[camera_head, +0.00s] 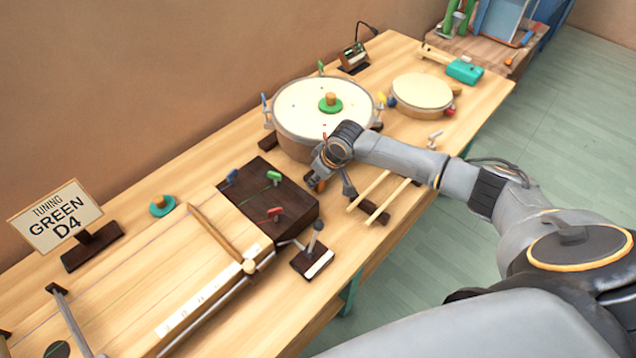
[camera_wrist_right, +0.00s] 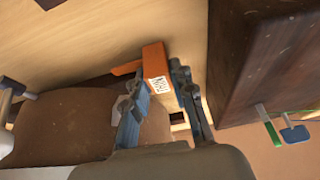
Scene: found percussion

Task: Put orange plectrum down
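The orange plectrum (camera_wrist_right: 153,62) shows in the right wrist view as an orange piece with a small white label. It lies between the two fingers of my right gripper (camera_wrist_right: 158,92) and fills the gap between them. In the head view my right gripper (camera_head: 325,170) is low, just in front of the large drum (camera_head: 315,105), with a small orange patch below it. The fingers are mostly hidden there by the wrist. Whether the plectrum touches the table cannot be told. My left gripper is not in view.
A dark block with coloured pegs (camera_head: 262,205) and a stringed board (camera_head: 165,280) lie left of the gripper. A small dark stand (camera_head: 312,262) and two sticks (camera_head: 385,198) are nearby. A smaller drum (camera_head: 422,92) stands farther back. A "TUNING GREEN D4" sign (camera_head: 58,215) stands at left.

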